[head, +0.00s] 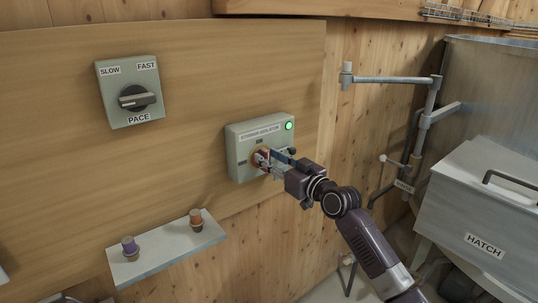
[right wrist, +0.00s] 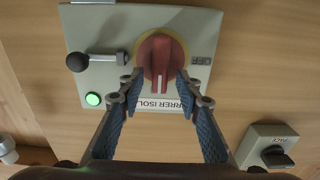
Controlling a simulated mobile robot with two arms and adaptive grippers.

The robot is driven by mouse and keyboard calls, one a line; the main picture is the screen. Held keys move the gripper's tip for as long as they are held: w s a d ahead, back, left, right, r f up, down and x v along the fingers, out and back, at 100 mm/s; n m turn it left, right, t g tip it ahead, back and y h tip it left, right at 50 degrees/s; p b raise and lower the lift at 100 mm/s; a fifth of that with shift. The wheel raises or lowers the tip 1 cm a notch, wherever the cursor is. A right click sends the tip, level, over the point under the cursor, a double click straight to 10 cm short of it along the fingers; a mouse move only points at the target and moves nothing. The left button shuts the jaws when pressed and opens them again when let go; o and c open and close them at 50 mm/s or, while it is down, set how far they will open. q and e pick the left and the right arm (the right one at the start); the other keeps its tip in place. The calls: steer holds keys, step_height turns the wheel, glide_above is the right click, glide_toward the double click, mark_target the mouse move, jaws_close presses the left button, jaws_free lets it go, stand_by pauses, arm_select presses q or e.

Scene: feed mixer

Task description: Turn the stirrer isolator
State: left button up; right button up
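The stirrer isolator (head: 244,147) is a grey box on the wooden wall with a lit green lamp (head: 289,126). Its red rotary knob on a yellow disc is partly hidden by my right gripper (head: 270,162) in the head view. In the right wrist view, where the label appears upside down, the red knob (right wrist: 160,62) shows clearly, its ridge running up and down the picture. The fingers of my right gripper (right wrist: 159,80) are apart, one on each side of the knob; whether they touch it I cannot tell. My left gripper is not in view.
A lever with a black ball end (right wrist: 78,62) sticks out at the isolator's lamp side. A pace switch (head: 128,92) is at upper left. A small shelf (head: 168,252) with two stoppered items is below. A metal hatch box (head: 480,215) and pipes stand at right.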

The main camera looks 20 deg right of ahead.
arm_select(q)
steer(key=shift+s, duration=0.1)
arm_select(e)
steer(key=shift+w+f, duration=0.1)
steer(key=shift+w, duration=0.15)
jaws_close()
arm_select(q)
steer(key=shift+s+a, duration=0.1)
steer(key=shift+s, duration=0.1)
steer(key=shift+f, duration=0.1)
